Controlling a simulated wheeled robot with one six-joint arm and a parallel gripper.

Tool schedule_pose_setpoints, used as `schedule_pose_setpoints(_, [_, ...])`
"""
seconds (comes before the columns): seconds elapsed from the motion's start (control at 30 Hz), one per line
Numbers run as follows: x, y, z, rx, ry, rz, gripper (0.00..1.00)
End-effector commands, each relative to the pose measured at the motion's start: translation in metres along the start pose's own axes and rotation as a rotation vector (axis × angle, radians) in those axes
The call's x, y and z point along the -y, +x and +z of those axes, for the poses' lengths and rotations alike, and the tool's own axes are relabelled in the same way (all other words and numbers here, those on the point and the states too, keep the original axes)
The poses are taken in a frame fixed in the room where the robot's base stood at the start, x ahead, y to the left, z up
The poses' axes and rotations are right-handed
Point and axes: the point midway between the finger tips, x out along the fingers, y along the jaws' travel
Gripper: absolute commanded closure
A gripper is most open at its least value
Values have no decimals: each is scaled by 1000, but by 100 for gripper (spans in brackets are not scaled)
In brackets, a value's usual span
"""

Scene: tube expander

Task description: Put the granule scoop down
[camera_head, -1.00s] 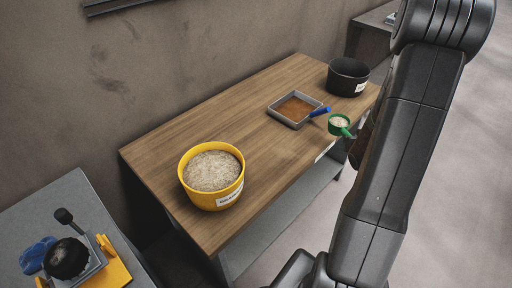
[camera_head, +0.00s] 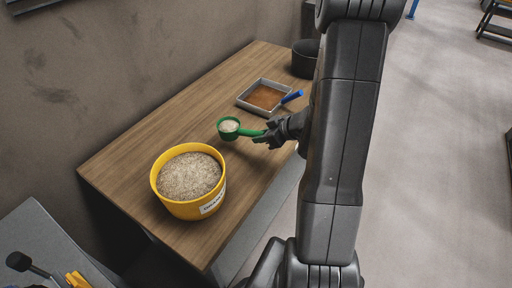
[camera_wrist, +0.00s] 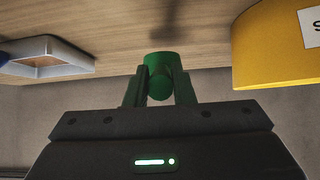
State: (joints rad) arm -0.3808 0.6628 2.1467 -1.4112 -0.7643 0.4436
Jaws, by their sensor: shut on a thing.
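The granule scoop (camera_head: 229,129) is green, with pale granules in its cup. My gripper (camera_head: 272,134) is shut on its handle and holds it with the cup pointing left, over the wooden table (camera_head: 130,160). In the wrist view the green scoop (camera_wrist: 160,72) is between the two fingers of my gripper (camera_wrist: 160,92). I cannot tell exactly how high it is above the table top.
A yellow tub (camera_head: 176,206) of granules stands at the table's near end. A grey tray (camera_head: 244,103) with brown contents and a blue-handled tool (camera_head: 292,97) lies further back. A black bucket (camera_head: 305,62) stands at the far end. Bare wood lies left of the scoop.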

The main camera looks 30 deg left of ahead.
Motion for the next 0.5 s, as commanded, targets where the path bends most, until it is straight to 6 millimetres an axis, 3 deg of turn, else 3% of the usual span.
schedule_pose_setpoints(0.3, [0,25,29,0,1,-1,100])
schedule_pose_setpoints(0.5, [-1,29,35,-1,-1,2,100])
